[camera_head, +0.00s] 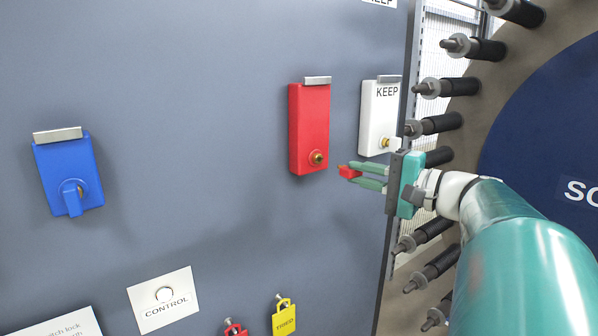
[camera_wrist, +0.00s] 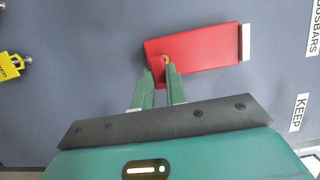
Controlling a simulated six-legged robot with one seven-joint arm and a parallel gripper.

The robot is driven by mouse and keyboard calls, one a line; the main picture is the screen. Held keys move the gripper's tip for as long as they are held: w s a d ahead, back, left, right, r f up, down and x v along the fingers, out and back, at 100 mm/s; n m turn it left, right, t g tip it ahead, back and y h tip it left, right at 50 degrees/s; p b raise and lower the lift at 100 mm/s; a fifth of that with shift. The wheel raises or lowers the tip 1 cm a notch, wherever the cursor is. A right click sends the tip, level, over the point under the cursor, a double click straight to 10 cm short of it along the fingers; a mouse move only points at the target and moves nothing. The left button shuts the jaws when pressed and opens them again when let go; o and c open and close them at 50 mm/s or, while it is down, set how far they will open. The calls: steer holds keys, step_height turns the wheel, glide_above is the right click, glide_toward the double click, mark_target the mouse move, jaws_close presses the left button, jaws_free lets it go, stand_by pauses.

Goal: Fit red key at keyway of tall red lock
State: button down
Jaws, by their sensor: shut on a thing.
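The tall red lock (camera_head: 310,118) is a red box on the grey panel, with a brass keyway (camera_head: 318,158) near its lower end. The lock also shows in the wrist view (camera_wrist: 205,55), its keyway (camera_wrist: 166,60) just beyond my fingertips. My gripper (camera_head: 353,172) is shut on the small red key (camera_head: 346,172). In the head view the key is right of the keyway and slightly lower, apart from it in the picture. In the wrist view the fingers partly hide the key and overlap the lock's lower end, so contact there cannot be told.
A blue lock (camera_head: 68,172) with a blue key is at left. Black studs (camera_head: 440,125) project at right.

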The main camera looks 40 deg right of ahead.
mark_target(345, 168)
steer(key=shift+s+a, duration=0.1)
steer(key=shift+s, duration=0.15)
steer(key=shift+w, duration=1.1)
steer(key=shift+w+a, duration=0.1)
steer(key=shift+w, duration=1.3)
steer(key=shift+w, duration=1.15)
steer(key=c, duration=1.4)
jaws_free()
steer(key=shift+w, duration=0.1)
steer(key=shift+o, duration=0.3)
steer(key=v, duration=1.4)
steer(key=shift+a, duration=0.1)
